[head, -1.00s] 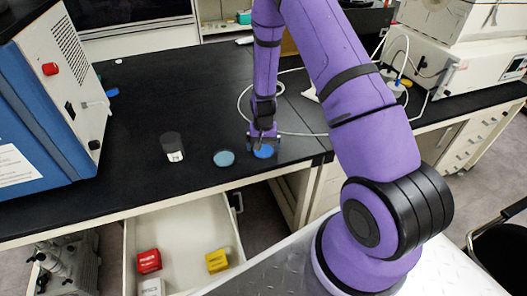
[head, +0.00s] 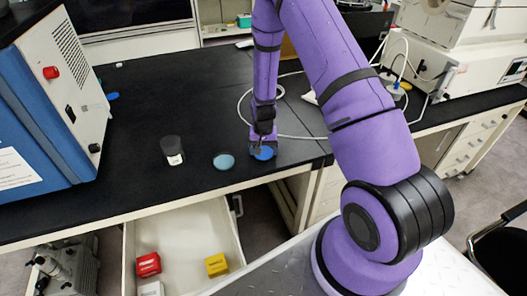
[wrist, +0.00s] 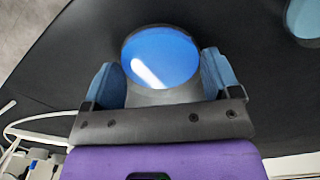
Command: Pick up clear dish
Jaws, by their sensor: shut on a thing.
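A round dish with a bright blue, shiny face (wrist: 160,55) lies between the two fingers of my gripper (wrist: 162,78) in the wrist view. A greyish, see-through-looking side shows below the blue face. My gripper is shut on this dish, with one blue-grey finger at each side. In the head view my gripper (head: 263,150) is low at the black bench's front edge, and the blue dish (head: 264,154) shows under it. I cannot tell whether the dish is clear of the bench top. A second, paler blue dish (head: 224,161) lies just left, also at the wrist view's top right (wrist: 304,18).
A dark cup with a white label (head: 173,150) stands left of the pale dish. A blue and white machine (head: 50,110) bounds the bench at left. An open drawer (head: 185,235) with red and yellow boxes sits below. A white tube (head: 300,137) runs behind my gripper.

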